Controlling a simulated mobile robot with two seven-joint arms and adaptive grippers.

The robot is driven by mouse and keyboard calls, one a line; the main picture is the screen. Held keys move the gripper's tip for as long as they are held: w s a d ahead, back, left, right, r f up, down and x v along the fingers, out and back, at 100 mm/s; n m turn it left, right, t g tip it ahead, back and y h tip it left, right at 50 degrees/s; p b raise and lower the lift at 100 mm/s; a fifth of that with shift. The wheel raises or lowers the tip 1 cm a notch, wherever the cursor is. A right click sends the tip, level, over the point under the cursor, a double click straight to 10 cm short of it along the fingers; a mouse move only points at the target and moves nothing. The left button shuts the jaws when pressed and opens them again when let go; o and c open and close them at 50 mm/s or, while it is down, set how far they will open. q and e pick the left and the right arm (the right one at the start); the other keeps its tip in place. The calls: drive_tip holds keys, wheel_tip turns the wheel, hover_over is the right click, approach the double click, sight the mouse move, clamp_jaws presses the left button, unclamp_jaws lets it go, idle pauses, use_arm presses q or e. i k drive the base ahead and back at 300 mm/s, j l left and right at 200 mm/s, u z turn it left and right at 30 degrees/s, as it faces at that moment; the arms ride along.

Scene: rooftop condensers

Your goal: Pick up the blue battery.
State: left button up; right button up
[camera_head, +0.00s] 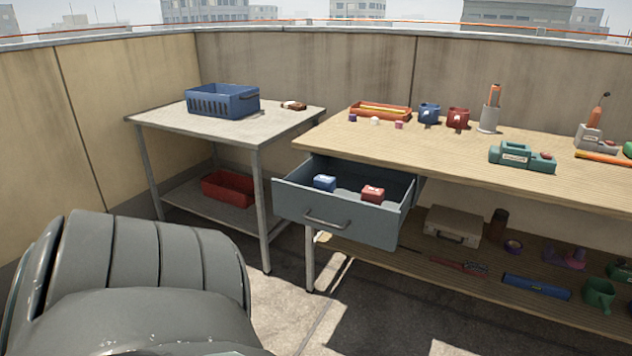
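A small blue battery (324,183) lies in the open grey drawer (335,219) under the wooden workbench, in the left part of the drawer. A red battery-like block (372,194) lies to its right in the same drawer, apart from it. The drawer is pulled out and its front has a bar handle. Neither of my grippers shows in the head view. A large grey, ribbed part of my own body fills the lower left corner.
The workbench (450,160) carries mugs, a tray and tools. A grey metal table (285,125) at left holds a blue crate (222,101), with a red bin (229,189) on its lower shelf. A case (453,227) sits on the bench's lower shelf. The floor before the drawer is clear.

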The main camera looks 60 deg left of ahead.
sight(324, 183)
drive_tip(key=j, duration=1.7)
drive_tip(key=i+j, duration=0.15)
drive_tip(key=j, duration=1.55)
drive_tip(key=k+j+u, duration=0.25)
drive_tip(key=k+l, duration=0.1)
drive_tip(key=l, duration=0.25)
drive_tip(key=k+l+z, duration=0.1)
drive_tip(key=l, duration=0.2)
drive_tip(key=i+j+z, duration=0.15)
drive_tip(key=i+j, duration=0.25)
drive_tip(key=j, duration=0.1)
